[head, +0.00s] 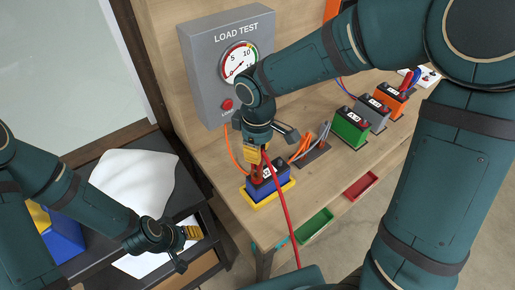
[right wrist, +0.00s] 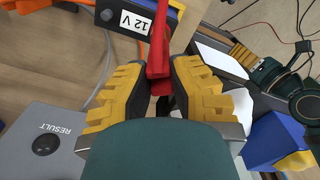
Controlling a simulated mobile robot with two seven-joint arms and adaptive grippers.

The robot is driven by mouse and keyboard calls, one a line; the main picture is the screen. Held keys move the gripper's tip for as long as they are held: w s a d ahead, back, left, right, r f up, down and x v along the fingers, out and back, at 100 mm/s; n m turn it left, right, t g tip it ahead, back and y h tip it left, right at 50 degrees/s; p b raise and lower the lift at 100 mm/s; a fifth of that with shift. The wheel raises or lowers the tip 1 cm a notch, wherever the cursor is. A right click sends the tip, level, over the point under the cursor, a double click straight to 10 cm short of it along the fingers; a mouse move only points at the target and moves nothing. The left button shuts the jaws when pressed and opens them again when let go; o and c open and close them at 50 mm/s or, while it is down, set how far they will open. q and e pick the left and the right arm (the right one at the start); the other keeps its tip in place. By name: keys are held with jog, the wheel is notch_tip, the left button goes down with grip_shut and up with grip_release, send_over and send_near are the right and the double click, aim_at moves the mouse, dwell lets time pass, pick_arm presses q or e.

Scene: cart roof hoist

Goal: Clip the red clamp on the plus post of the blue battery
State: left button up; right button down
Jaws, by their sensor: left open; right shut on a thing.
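The blue battery (head: 265,190) sits upright in a yellow tray (head: 278,196) on the wooden bench. Its 12 V label and one grey post (right wrist: 106,15) show in the right wrist view. My right gripper (head: 254,158) is above the battery, shut on the red clamp (head: 257,174). In the right wrist view the red clamp (right wrist: 159,50) stands between the yellow finger pads, its jaws at the battery's end away from the grey post. The plus post is hidden, so I cannot tell whether the clamp is around it. My left gripper (head: 191,233) is open and empty over the dark table.
The grey load test box (head: 210,60) with a dial stands behind the battery. Green (head: 349,126), grey (head: 372,113) and orange (head: 391,99) batteries stand to the right. A red cable (head: 284,215) hangs over the bench's front edge, near green (head: 313,227) and red (head: 360,186) trays.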

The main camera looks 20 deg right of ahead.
jog(key=shift+f+b, duration=0.5)
jog(key=shift+f, duration=0.2)
jog(key=c, duration=1)
grip_release()
jog(key=shift+o, duration=0.2)
jog(key=shift+r, duration=0.1)
notch_tip(320, 180, up, 12)
